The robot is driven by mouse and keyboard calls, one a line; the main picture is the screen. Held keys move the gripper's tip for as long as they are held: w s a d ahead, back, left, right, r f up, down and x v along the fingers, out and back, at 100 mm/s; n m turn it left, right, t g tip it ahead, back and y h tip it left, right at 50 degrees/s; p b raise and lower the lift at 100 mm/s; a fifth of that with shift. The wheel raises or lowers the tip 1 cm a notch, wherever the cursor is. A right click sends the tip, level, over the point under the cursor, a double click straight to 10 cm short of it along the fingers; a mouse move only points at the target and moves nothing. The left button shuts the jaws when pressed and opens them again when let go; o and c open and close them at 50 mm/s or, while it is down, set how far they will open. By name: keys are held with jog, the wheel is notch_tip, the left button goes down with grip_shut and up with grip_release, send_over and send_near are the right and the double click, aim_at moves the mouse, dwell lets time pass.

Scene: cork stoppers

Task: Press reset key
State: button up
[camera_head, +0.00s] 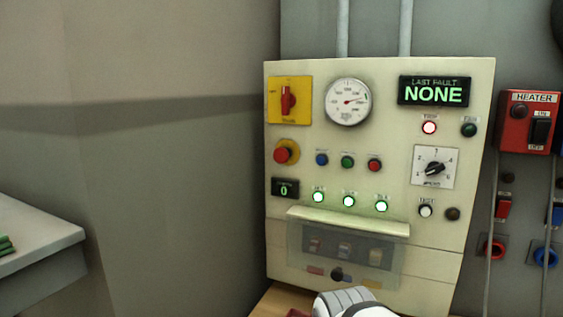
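A cream control panel (390,130) stands upright against the grey wall. It carries a row of small blue (321,159), green (347,162) and red (374,165) buttons, with labels too small to read. A larger red mushroom button (283,154) sits on a yellow ring at the left. No label that I can read says reset. A see-through cover (345,262) with a cream top ledge hangs over several switches low on the panel. A white, ribbed part of my arm shows at the bottom edge, in front of the panel; my gripper's fingers do not show.
The display (433,92) reads "LAST FAULT: NONE". A red lamp (429,128) and three green lamps are lit. A red heater box (527,122) with hanging cables is at the right. A grey table (35,235) stands at the left.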

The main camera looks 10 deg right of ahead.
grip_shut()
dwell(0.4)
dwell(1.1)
